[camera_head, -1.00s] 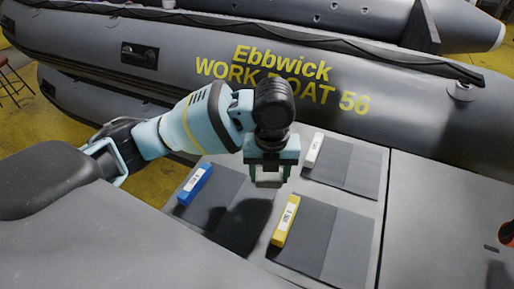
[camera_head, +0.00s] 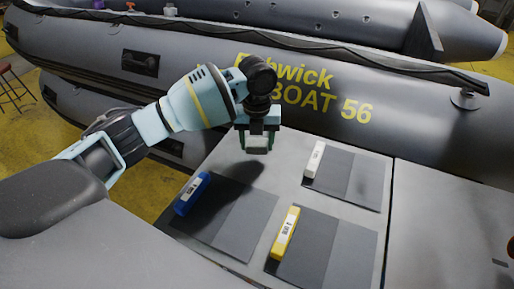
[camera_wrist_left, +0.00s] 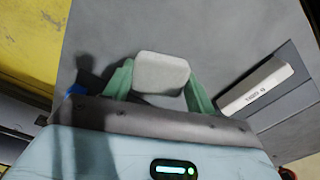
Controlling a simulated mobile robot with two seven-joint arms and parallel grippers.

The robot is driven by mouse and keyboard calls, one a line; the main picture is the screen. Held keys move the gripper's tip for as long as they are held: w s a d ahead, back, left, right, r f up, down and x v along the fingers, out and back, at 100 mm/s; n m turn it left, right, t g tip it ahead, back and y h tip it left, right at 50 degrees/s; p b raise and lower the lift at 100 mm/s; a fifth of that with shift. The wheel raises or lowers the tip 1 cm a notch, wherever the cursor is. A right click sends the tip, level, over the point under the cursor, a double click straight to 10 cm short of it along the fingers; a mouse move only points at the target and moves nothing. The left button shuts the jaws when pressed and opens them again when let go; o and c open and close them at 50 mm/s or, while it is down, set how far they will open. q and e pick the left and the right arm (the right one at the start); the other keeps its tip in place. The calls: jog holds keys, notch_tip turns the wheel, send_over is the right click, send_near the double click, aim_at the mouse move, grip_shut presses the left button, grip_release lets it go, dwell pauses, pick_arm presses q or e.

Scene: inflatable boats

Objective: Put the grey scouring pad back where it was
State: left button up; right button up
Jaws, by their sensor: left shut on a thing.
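My left gripper (camera_head: 257,148) is shut on the grey scouring pad (camera_head: 257,141), a small pale block with rounded corners. It holds the pad above the far-left part of the grey table top (camera_head: 213,158), beyond the mats. In the left wrist view the pad (camera_wrist_left: 161,72) sits between the green fingers of the left gripper (camera_wrist_left: 160,85). My right gripper is not in view.
Three two-tone grey mats carry labelled bars: a blue bar (camera_head: 191,193) front left, a yellow bar (camera_head: 285,233) front middle, and a white bar (camera_head: 315,159) back right. A large grey inflatable boat (camera_head: 420,115) lies behind the table.

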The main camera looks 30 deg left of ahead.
aim_at(256, 149)
pick_arm(q)
jog(key=shift+w+a, duration=0.2)
jog(key=shift+w, duration=0.05)
jog(key=shift+w+f, duration=0.1)
jog(key=shift+f, duration=1.65)
jog(key=shift+f, duration=0.2)
jog(key=o, duration=0.9)
notch_tip(256, 149, up, 12)
jog(key=shift+r, duration=0.2)
